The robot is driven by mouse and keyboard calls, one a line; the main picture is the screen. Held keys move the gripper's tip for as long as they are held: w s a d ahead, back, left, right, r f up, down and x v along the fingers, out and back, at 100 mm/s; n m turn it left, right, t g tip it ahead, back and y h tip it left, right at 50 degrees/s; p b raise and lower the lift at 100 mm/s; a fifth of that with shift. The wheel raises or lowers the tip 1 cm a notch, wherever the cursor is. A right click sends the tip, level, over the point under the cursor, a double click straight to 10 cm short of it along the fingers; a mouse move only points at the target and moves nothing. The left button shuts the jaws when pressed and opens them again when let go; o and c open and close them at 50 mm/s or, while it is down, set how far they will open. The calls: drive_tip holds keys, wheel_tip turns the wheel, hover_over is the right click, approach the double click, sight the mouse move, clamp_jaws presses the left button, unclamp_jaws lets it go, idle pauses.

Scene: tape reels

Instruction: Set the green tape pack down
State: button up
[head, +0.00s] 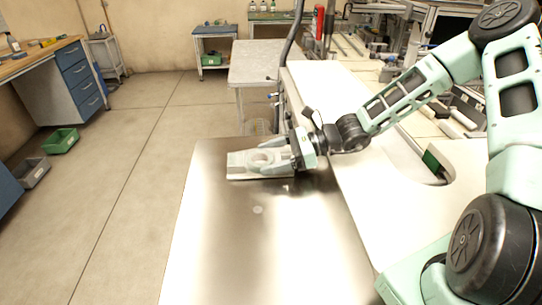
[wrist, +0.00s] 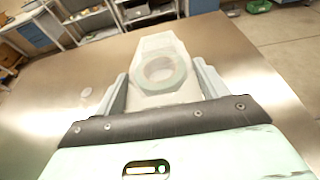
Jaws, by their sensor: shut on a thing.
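The tape pack (head: 238,160) is a pale, see-through pack with a ring-shaped reel inside, over the far part of a shiny metal table (head: 215,245). The pack also shows in the wrist view (wrist: 161,48), where the reel looks faintly green. My gripper (head: 277,160) is shut on the pack; in the wrist view its grey fingers (wrist: 162,88) stand at the pack's left and right sides. The pack looks level and close to the tabletop, but I cannot tell whether it touches.
The metal tabletop in front of the pack is bare except for a small round pale spot (head: 257,210). A white worktop (head: 390,205) adjoins on the right. Open floor lies left.

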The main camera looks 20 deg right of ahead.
drive_tip(key=shift+f, duration=0.15)
drive_tip(key=o, duration=1.1)
drive_tip(key=shift+c, duration=0.2)
